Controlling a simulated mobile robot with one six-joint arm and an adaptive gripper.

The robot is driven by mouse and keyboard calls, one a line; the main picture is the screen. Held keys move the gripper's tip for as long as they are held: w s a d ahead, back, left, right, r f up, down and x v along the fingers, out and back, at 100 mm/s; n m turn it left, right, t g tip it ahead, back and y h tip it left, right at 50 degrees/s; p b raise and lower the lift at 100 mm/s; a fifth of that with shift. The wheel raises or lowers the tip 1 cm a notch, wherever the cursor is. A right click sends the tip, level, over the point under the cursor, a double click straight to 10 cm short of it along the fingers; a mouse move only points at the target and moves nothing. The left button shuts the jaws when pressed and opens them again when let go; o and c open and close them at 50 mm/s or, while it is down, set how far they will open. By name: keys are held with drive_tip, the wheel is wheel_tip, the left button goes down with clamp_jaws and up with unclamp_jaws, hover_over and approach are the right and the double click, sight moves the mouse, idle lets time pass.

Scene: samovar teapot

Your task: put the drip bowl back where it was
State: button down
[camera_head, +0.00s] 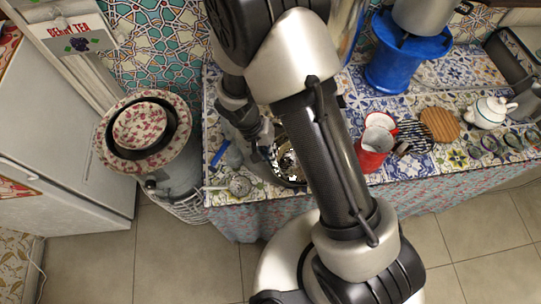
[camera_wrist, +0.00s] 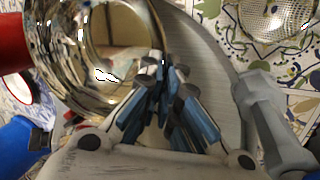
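The drip bowl (camera_wrist: 62,62) is a shiny brass-coloured bowl. It fills the upper left of the wrist view with its hollow side showing. My gripper (camera_wrist: 165,72) has blue-padded fingers close together at the bowl's right rim, and they appear shut on that rim. In the head view the bowl (camera_head: 289,163) shows partly, beside my gripper (camera_head: 268,152) and left of my forearm, over the tiled table. My arm hides part of it there. I cannot tell whether the bowl touches what is below. A brushed grey metal surface (camera_wrist: 222,68) lies behind the fingers.
A metal strainer (camera_head: 240,185) lies near the table's front left edge, with a blue object (camera_head: 220,154) beside it. A red mug (camera_head: 372,150), striped mat (camera_head: 415,136), wooden trivet (camera_head: 440,125), white teapot (camera_head: 488,112) and blue stand (camera_head: 404,65) are to the right. Patterned bowls (camera_head: 142,128) are left.

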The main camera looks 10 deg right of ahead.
drive_tip(key=shift+f, duration=0.6)
drive_tip(key=shift+f, duration=0.15)
drive_tip(key=c, duration=1.8)
unclamp_jaws()
drive_tip(key=p+v, duration=0.4)
drive_tip(key=v, duration=0.8)
drive_tip(key=shift+s, duration=0.1)
